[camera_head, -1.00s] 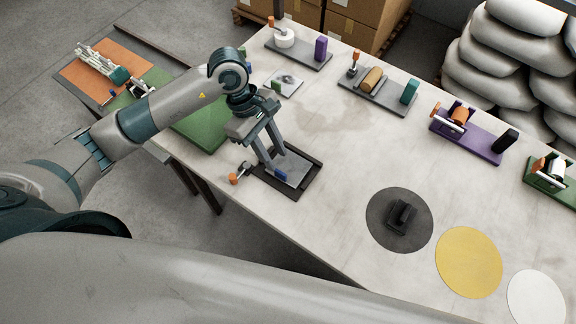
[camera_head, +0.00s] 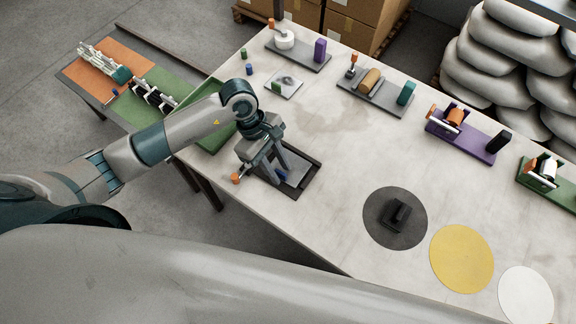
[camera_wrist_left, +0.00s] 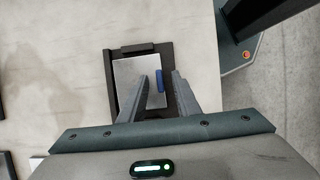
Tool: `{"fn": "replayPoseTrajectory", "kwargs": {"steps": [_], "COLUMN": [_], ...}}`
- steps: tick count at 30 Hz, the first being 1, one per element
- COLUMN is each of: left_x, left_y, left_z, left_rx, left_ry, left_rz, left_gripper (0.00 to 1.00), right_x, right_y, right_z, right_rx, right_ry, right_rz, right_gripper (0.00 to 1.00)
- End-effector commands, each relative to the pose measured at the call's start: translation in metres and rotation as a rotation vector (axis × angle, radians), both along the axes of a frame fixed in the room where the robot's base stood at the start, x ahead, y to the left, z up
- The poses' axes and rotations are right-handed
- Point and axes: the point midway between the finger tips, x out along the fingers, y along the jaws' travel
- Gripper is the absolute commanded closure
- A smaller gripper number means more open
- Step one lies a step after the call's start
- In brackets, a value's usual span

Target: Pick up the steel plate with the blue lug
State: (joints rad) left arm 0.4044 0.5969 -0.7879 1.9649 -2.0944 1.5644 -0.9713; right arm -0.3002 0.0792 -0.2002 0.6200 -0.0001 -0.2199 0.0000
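The steel plate (camera_head: 297,171) lies in a black frame (camera_head: 312,180) near the table's front left edge, partly hidden by my gripper. It also shows as a bright rectangle in the left wrist view (camera_wrist_left: 127,75). Its blue lug (camera_wrist_left: 160,81) stands between my fingers in that view; in the head view the lug is mostly hidden. My left gripper (camera_head: 286,180) is low over the plate, pointing down. Its fingers (camera_wrist_left: 159,86) are apart on either side of the lug, with gaps showing. My right gripper is not in view.
An orange-knobbed clamp (camera_head: 237,177) stands beside the frame. A green tray (camera_head: 212,142) is at the left edge. Fixtures on a purple base (camera_head: 465,145) and grey bases line the back. Dark, yellow (camera_head: 461,258) and white discs lie front right. The table middle is clear.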

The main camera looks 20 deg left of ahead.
Motion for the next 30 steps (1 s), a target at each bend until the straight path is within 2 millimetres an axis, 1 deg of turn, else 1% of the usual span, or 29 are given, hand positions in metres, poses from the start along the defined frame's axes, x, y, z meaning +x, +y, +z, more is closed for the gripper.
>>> {"fn": "replayPoseTrajectory", "kwargs": {"steps": [7, 8, 9, 11, 30], "left_x": [0.0000, 0.0001, 0.0001, 0.0000, 0.0003], "left_y": [0.0001, 0.0001, 0.0001, 0.0001, 0.0002], "left_z": [0.0004, 0.0004, 0.0004, 0.0004, 0.0006], "left_rx": [0.000, 0.000, 0.000, 0.000, 0.000], "left_ry": [0.000, 0.000, 0.000, 0.000, 0.000], "left_rz": [0.000, 0.000, 0.000, 0.000, 0.000], "left_gripper": [0.70, 0.78, 0.87, 1.00, 1.00], "right_x": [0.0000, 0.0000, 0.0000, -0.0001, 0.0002], "right_y": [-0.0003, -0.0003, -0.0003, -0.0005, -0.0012], "right_z": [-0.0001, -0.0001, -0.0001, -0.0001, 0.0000], "right_rx": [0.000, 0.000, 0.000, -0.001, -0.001], "right_ry": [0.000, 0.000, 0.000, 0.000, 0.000], "right_rz": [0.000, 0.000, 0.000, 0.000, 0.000], "right_gripper": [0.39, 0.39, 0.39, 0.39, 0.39]}}
